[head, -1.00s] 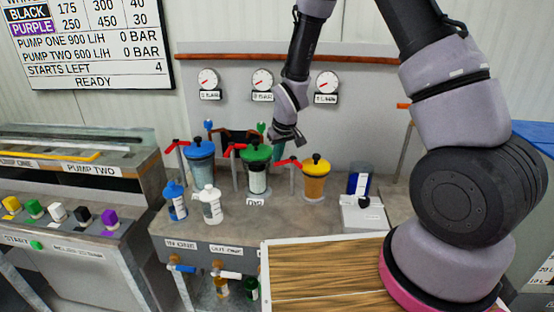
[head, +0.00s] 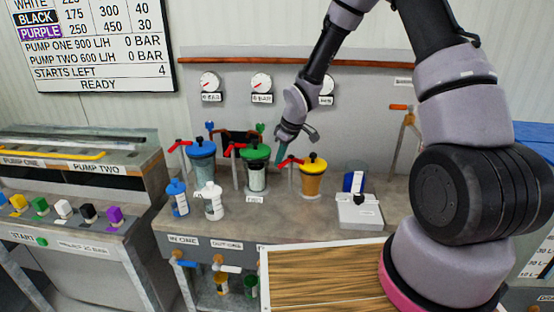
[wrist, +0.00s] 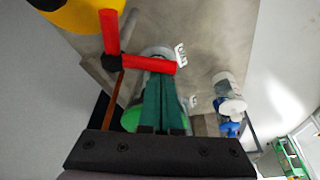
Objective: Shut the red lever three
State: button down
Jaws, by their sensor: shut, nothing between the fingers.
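The third red lever (head: 291,160) is on the post just left of the yellow canister (head: 313,182). In the wrist view the red lever (wrist: 148,63) has one arm along its pipe and a handle pointing right, across the front of my fingertips. My gripper (head: 280,162) has teal fingers pointing down, between the green-lidded canister (head: 257,152) and the yellow one. In the wrist view my gripper (wrist: 158,80) has its fingers together and empty, with tips very close to the lever handle. I cannot tell whether they touch it.
Two other red levers, the left one (head: 180,146) and the middle one (head: 233,150), stand by the blue-lidded canister (head: 202,170) and the green one. A blue bottle (head: 178,198) and a white bottle (head: 212,203) stand in front. A white scale (head: 359,215) is at right.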

jog(key=n, duration=0.2)
jog(key=s+d+n+g, duration=0.1)
jog(key=shift+s+d+n, duration=0.15)
jog(key=shift+d+n, duration=0.05)
jog(key=shift+n, duration=0.2)
jog(key=shift+s+d, duration=0.15)
jog(key=shift+d, duration=0.1)
dwell(0.4)
